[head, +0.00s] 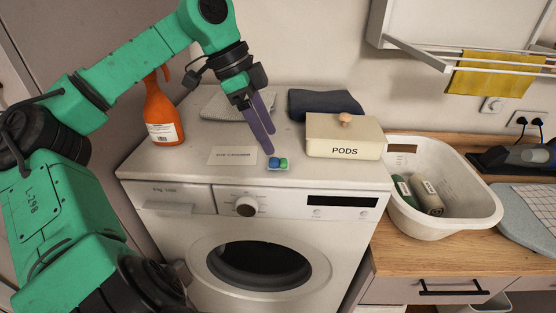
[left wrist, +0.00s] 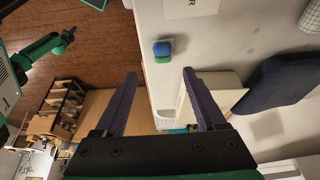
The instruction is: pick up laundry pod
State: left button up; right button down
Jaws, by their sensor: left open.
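The laundry pod (head: 278,163), small with blue and green halves, lies on the white top of the washing machine (head: 190,170), near its front edge. It also shows in the left wrist view (left wrist: 162,50), just beyond the fingertips and roughly between their lines. My left gripper (head: 269,142) is open and empty, with its two purple fingers pointing down just above and behind the pod, not around it. It shows in the left wrist view too (left wrist: 160,73). My right gripper does not show clearly in either view.
A cream box marked PODS (head: 343,148) with a knobbed lid stands close right of the pod. A printed card (head: 232,156) lies left, and an orange spray bottle (head: 161,115) farther left. Folded dark cloth (head: 325,103) lies behind. A white basket (head: 450,228) stands right.

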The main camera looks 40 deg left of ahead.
aim_at(280, 160)
pick_arm(q)
jog(key=p+x, duration=0.1)
jog(key=x, duration=0.5)
jog(key=shift+w+a+f, duration=0.1)
jog(key=shift+a+f, duration=0.05)
jog(key=shift+f, duration=0.1)
jog(key=shift+w, duration=0.1)
jog(key=c, duration=0.9)
jog(key=shift+c, duration=0.2)
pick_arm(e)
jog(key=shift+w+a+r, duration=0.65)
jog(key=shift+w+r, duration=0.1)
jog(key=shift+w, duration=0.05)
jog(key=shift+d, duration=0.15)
pick_arm(q)
notch_tip(280, 160, up, 10)
jog(key=shift+p, duration=0.35)
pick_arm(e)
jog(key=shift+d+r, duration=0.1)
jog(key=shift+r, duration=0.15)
